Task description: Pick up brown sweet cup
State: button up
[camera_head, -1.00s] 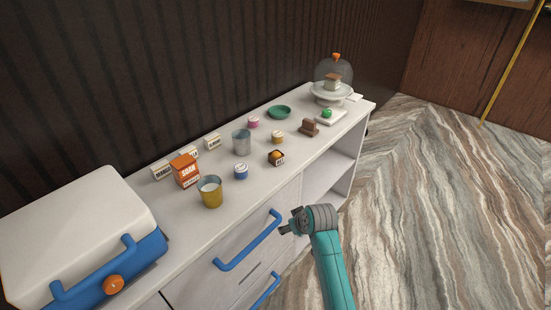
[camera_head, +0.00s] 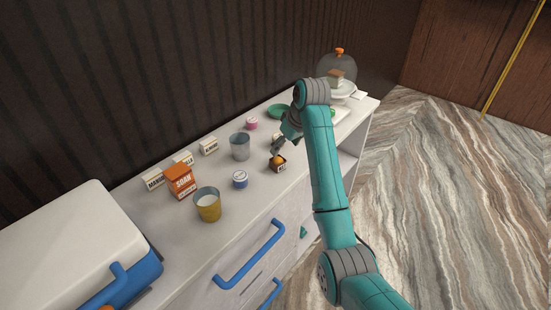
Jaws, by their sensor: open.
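The brown sweet cup (camera_head: 277,166) is a small dark cup with an orange ball on top. It stands upright on the white counter (camera_head: 225,235), near the front edge. My gripper (camera_head: 279,147) is open, just behind and above the cup in the picture. Its jaws look empty, and I cannot tell how high they are above the counter. My arm hides the brown block and most of the counter to the right of the cup.
A blue-labelled tub (camera_head: 240,180) and a grey metal tumbler (camera_head: 240,147) stand left of the cup. A yellow cup (camera_head: 208,207), an orange box (camera_head: 181,182) and a large white-and-blue cooler (camera_head: 70,245) are further left. A glass dome (camera_head: 336,66) stands at the far end.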

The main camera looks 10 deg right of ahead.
aim_at(279, 159)
jog(key=x, duration=1)
jog(key=shift+w+d+f, duration=0.15)
jog(key=shift+w+f, duration=0.05)
jog(key=shift+w, duration=0.1)
jog(key=c, duration=1.2)
